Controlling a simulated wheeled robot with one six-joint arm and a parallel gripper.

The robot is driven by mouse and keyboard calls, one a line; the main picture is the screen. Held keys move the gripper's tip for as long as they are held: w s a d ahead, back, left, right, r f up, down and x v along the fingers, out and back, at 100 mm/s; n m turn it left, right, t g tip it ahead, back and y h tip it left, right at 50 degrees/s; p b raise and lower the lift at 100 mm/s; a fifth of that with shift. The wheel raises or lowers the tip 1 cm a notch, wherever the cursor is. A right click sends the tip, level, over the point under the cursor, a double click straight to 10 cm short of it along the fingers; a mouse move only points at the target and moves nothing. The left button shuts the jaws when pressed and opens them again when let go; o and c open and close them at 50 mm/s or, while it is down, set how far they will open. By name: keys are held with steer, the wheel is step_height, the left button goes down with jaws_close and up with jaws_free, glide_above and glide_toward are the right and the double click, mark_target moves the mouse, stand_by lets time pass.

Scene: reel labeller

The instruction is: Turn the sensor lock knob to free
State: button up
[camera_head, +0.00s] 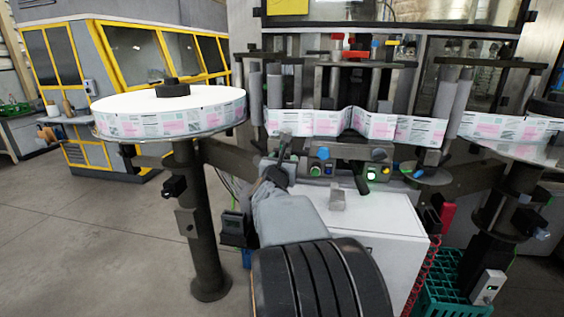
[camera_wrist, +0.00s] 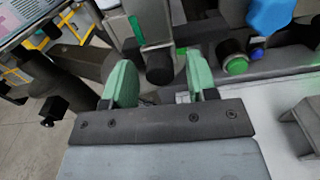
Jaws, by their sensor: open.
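A black round knob (camera_wrist: 160,67) sits on the lower end of a grey bracket with green marks (camera_wrist: 148,25) in the wrist view. I take it for the sensor lock knob, though no label on it can be read. My gripper (camera_wrist: 159,80) is open, its two green-padded fingers on either side of the knob with gaps showing. Whether the fingertips reach the knob in depth I cannot tell. In the head view my gripper (camera_head: 276,172) is at the left end of the control panel, and the knob cannot be made out there.
Right of my gripper are a blue knob (camera_wrist: 270,14), a lit green button (camera_wrist: 236,65) and a panel. A white cabinet (camera_head: 375,225) stands below. The labelled reel (camera_head: 170,118) is on the left; a teal crate (camera_head: 455,295) is on the floor at right.

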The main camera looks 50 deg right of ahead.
steer(key=shift+c, duration=0.4)
steer(key=c, duration=0.9)
steer(key=shift+o, duration=0.2)
